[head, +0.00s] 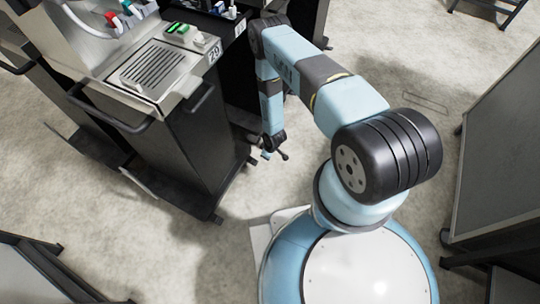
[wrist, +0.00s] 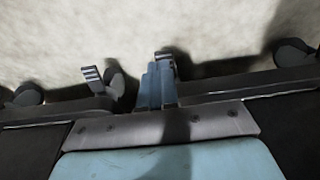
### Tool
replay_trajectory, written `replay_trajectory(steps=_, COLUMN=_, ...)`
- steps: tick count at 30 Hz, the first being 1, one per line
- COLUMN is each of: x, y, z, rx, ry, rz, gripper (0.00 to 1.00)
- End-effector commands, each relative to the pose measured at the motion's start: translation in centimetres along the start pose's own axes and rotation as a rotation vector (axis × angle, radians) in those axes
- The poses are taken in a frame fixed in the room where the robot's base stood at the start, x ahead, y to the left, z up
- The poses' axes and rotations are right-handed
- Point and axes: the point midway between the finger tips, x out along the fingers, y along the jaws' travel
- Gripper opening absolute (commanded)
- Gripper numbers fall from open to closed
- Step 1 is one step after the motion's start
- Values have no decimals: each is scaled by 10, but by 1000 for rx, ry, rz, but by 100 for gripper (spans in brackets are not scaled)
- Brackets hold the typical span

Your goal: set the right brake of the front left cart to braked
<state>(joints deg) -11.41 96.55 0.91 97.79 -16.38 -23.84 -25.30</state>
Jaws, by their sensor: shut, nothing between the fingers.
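The nearest cart (head: 165,140), dark with a steel top, stands at the left in the head view. My gripper (head: 267,154) is low by the foot of the cart row, right of that cart. In the wrist view my gripper (wrist: 157,85) is shut and empty, its blue fingers pointing toward the floor at a dark base rail. A grey pedal with a striped top (wrist: 92,74) sticks up to their left, beside a caster. Another striped pedal (wrist: 165,59) is just beyond the fingertips, partly hidden; contact cannot be told. Which pedal is the right brake is unclear.
Casters stand at the left (wrist: 27,95) and right (wrist: 295,52) of the wrist view, along the base rail (wrist: 250,88). Another dark cart stands behind the nearest one. Grey panels (head: 500,150) stand at the right. Pale floor between is open.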

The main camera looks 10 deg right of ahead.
Motion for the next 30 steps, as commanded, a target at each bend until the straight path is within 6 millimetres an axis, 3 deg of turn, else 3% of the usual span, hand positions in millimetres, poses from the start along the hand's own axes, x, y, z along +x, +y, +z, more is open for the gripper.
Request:
replay_trajectory(steps=3, x=-15, y=0, z=8, rx=1, ry=-1, rz=0, gripper=0)
replay_trajectory(steps=9, x=-26, y=0, z=14, rx=1, ry=0, rz=0, gripper=0)
replay_trajectory(steps=30, x=-31, y=4, z=9, rx=4, ry=1, rz=4, gripper=0)
